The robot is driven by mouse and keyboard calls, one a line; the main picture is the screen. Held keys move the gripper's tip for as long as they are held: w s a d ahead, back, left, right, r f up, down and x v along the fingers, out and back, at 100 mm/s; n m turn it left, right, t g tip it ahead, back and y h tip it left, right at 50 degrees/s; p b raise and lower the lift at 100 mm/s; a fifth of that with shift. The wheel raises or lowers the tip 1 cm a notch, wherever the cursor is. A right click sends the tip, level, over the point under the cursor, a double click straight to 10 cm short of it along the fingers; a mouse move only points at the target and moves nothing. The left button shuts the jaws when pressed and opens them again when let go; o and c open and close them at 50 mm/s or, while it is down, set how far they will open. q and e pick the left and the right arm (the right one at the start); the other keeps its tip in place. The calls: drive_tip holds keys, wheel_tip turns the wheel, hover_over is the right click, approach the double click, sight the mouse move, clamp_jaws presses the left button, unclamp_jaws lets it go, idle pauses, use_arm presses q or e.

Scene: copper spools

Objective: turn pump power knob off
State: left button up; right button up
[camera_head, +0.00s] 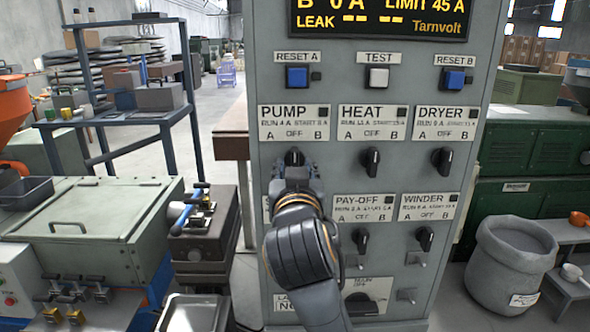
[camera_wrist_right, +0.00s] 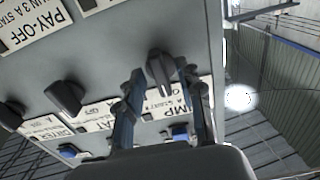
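The grey control panel (camera_head: 330,90) stands in front of me. The black PUMP knob (camera_head: 294,157) sits below the PUMP label (camera_head: 293,122), which reads A, OFF, B. The gripper hides its lower part, and I cannot tell its exact setting. My right gripper (camera_head: 295,174) is up at this knob. In the right wrist view, which is upside down, the knob (camera_wrist_right: 160,72) lies between the tips of my open right gripper (camera_wrist_right: 162,80), with gaps seen at its sides. My left gripper is not in view.
The HEAT knob (camera_head: 371,161) and DRYER knob (camera_head: 442,159) are to the right in the same row. The PAY-OFF knob (camera_head: 361,240) and WINDER knob (camera_head: 425,238) are below. Reset A (camera_head: 297,77), a blue button, is above. A grey bin (camera_head: 510,265) stands at the right.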

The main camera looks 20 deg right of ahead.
drive_tip(key=v, duration=0.7)
drive_tip(key=shift+s, duration=0.25)
drive_tip(key=shift+a, duration=0.1)
